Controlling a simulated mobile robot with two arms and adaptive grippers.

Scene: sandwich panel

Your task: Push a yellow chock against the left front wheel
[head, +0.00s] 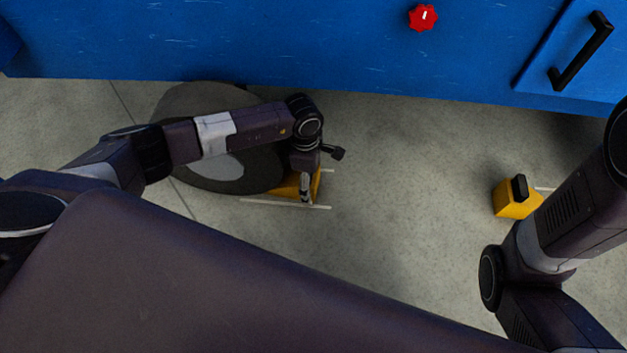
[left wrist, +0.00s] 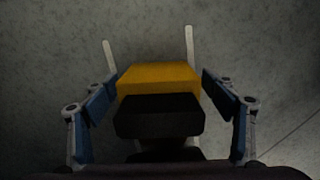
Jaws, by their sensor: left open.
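The left front wheel (head: 232,186) is a dark tyre with a grey hub under the blue panel, partly hidden by my left arm. A yellow chock (head: 286,187) is on the floor at the wheel's right side; whether it touches the tyre is hidden. My left gripper (head: 305,192) points down over this chock. In the left wrist view the chock's yellow body (left wrist: 158,76) and its black handle (left wrist: 158,116) lie between the two spread blue fingers, with gaps on both sides. My right gripper is out of sight.
A second yellow chock (head: 508,202) with a black handle stands on the floor at the right, beside my right arm. White lines (head: 285,204) mark the floor by the first chock. The blue panel (head: 300,45) has a red knob (head: 423,17) and a black handle (head: 581,50). Floor between the chocks is clear.

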